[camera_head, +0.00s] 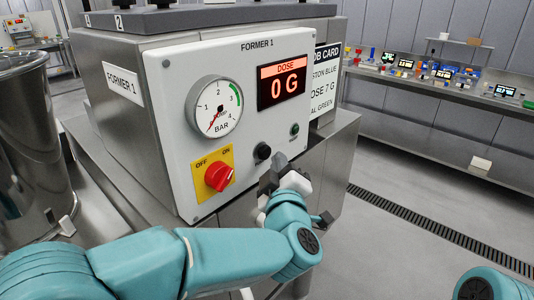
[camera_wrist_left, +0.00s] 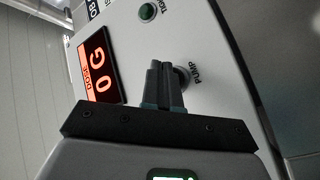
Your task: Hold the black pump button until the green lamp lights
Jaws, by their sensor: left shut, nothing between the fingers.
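The black pump button (camera_head: 262,151) is on the white FORMER 1 panel, below the dose display. It shows in the left wrist view (camera_wrist_left: 183,75), partly behind my fingers. The small round green lamp (camera_head: 295,129) is above and right of it; in the left wrist view the lamp (camera_wrist_left: 147,11) looks dark green, not glowing. My left gripper (camera_head: 273,172) is shut and empty, just below and right of the button in the head view. In the wrist view its fingertips (camera_wrist_left: 163,68) overlap the button's edge; I cannot tell whether they touch it. My right gripper is out of view.
The dose display (camera_head: 282,81) reads 0 G. The pressure gauge (camera_head: 214,107) needle points low left. A red rotary switch (camera_head: 218,177) on a yellow plate is left of the button. A job card (camera_head: 317,85) is at the panel's right. A steel vessel (camera_head: 30,150) stands left.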

